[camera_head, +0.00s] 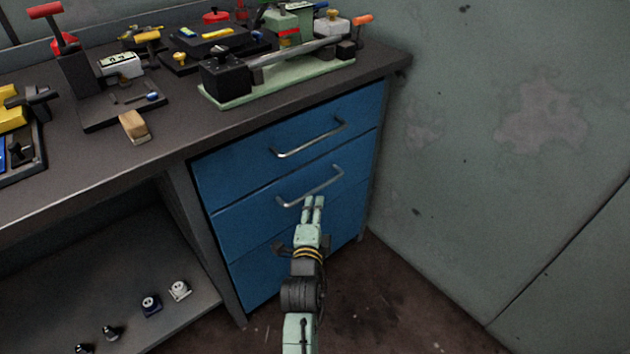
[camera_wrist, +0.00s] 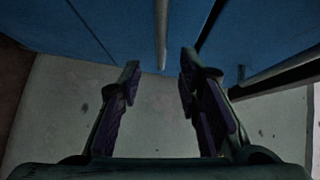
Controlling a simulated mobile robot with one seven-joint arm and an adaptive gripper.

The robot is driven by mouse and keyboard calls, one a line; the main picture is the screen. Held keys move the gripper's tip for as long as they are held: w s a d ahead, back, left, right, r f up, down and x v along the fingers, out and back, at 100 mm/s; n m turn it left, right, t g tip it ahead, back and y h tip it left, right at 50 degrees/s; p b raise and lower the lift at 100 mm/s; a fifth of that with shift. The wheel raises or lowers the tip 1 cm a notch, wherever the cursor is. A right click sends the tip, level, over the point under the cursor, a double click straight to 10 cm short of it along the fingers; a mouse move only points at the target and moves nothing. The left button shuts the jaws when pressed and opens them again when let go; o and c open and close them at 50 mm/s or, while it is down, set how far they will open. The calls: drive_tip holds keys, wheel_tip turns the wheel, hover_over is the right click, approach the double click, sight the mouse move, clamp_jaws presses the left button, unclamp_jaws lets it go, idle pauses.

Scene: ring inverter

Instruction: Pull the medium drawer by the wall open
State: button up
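A blue drawer cabinet stands under the right end of the bench, by the wall. Its middle drawer (camera_head: 242,214) appears shut and has a silver bar handle (camera_head: 320,187). My gripper (camera_head: 313,200) reaches up to this handle from below and in front. In the wrist view my gripper (camera_wrist: 160,62) is open, and a handle bar (camera_wrist: 161,35) shows between its two fingertips. I cannot tell whether either finger touches the bar. My arm hides part of the bottom drawer (camera_head: 255,279).
The top drawer (camera_head: 228,168) has its own handle (camera_head: 310,142) close above. The wall (camera_head: 500,150) is just right of the cabinet. Tools and devices crowd the bench top (camera_head: 60,185). A low shelf (camera_head: 70,290) at left holds several small parts.

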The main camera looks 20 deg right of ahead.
sight(319, 187)
drive_tip(key=p+x, duration=0.1)
drive_tip(key=x, duration=0.8)
drive_tip(key=shift+w+d, duration=0.15)
drive_tip(key=shift+w, duration=0.2)
drive_tip(key=shift+c, duration=0.3)
clamp_jaws()
